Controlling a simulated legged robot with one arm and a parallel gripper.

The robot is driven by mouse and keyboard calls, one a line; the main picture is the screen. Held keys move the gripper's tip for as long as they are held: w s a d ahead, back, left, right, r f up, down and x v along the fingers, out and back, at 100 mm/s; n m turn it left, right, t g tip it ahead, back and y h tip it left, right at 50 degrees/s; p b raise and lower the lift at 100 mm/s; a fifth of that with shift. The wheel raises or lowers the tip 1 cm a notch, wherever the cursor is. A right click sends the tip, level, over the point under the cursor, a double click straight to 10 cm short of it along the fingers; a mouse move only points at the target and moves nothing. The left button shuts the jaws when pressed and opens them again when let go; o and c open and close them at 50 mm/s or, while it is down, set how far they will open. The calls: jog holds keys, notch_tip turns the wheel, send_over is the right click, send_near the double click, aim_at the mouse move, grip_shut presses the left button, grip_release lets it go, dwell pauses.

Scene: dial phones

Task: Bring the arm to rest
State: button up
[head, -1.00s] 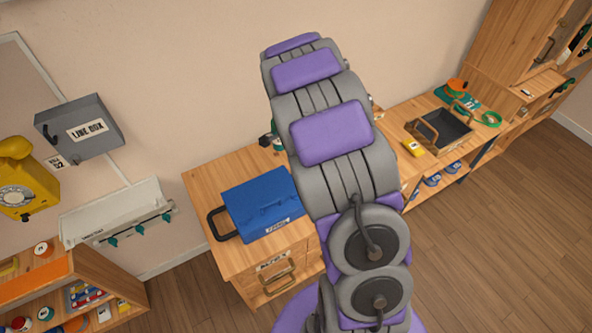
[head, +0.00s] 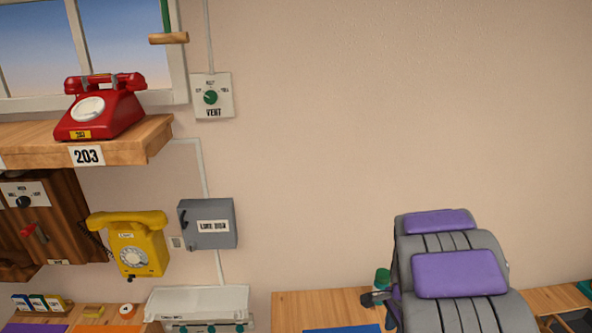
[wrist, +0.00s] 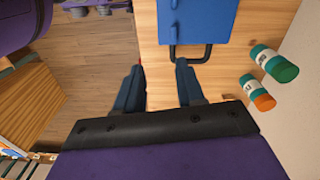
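My gripper (wrist: 160,75) shows in the wrist view with two dark blue fingers spread apart and nothing between them. It hangs over the edge of a wooden cabinet top (wrist: 152,60), with floor showing to the left. A blue box (wrist: 197,20) with a dark handle (wrist: 190,55) lies just ahead of the fingers; I cannot tell whether the right finger touches the handle. In the head view my purple and grey arm rises at the lower right and hides most of the cabinet; the gripper cannot be made out clearly there.
A green-capped bottle (wrist: 273,63) and an orange-capped bottle (wrist: 257,92) stand to the right of the gripper, near the wall. In the head view a yellow wall phone (head: 138,250), a grey line box (head: 208,224) and a red phone (head: 100,105) are at the left.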

jog(key=s+a+r+n+b, duration=0.2)
jog(key=s+a+n, duration=0.2)
jog(key=s, duration=0.6)
jog(key=s+a+r+n+g+b, duration=0.1)
jog(key=s+a+n, duration=0.3)
jog(key=s, duration=0.5)
jog(key=s+a+r+n+b, duration=0.2)
jog(key=s+a+n+b, duration=0.1)
jog(key=s+n, duration=0.5)
jog(key=shift+s+a+r+g, duration=0.35)
jog(key=shift+s+a, duration=0.25)
jog(key=shift+s, duration=0.7)
